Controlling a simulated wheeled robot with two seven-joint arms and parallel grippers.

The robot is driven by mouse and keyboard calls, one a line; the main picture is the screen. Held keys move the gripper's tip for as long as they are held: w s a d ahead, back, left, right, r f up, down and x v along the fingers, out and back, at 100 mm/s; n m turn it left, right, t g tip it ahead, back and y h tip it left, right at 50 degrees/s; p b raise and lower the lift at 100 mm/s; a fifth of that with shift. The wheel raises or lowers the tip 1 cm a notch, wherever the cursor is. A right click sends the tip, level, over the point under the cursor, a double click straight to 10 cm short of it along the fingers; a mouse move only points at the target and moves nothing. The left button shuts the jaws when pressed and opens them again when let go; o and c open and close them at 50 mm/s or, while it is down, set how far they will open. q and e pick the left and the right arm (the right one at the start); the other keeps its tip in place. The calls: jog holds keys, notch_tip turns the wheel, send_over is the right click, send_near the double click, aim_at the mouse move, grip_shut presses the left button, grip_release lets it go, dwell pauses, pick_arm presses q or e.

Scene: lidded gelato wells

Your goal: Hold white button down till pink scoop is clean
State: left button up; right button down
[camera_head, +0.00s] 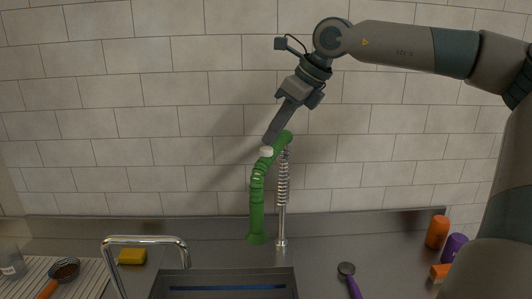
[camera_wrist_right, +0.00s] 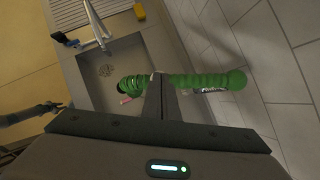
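My right gripper (camera_head: 268,140) is high in front of the tiled wall, pointing down and left, with its fingers together. Its tip is at the white button (camera_head: 266,152) on the upper part of a green jointed spray fixture (camera_head: 257,195); I cannot tell if the button is pressed. In the wrist view the shut fingers (camera_wrist_right: 162,98) lie over the green fixture (camera_wrist_right: 205,80). A small pink piece (camera_wrist_right: 125,99) shows in the sink below, possibly the pink scoop; most of it is hidden. A grey arm end, likely my left gripper (camera_wrist_right: 52,106), is at the left of the wrist view, its finger state unclear.
The sink (camera_head: 225,275) is at the front, with a chrome tube (camera_head: 145,240) at its left. A yellow sponge (camera_head: 132,256) and an orange-handled scoop (camera_head: 64,272) lie left. A purple-handled scoop (camera_head: 347,275), orange tub (camera_head: 437,232) and purple tub (camera_head: 454,246) are right.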

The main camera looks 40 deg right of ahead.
jog(key=shift+f+b, duration=0.65)
jog(key=shift+f, duration=0.05)
dwell(0.7)
jog(key=shift+f+b, duration=0.15)
jog(key=shift+b, duration=0.8)
dwell(5.7)
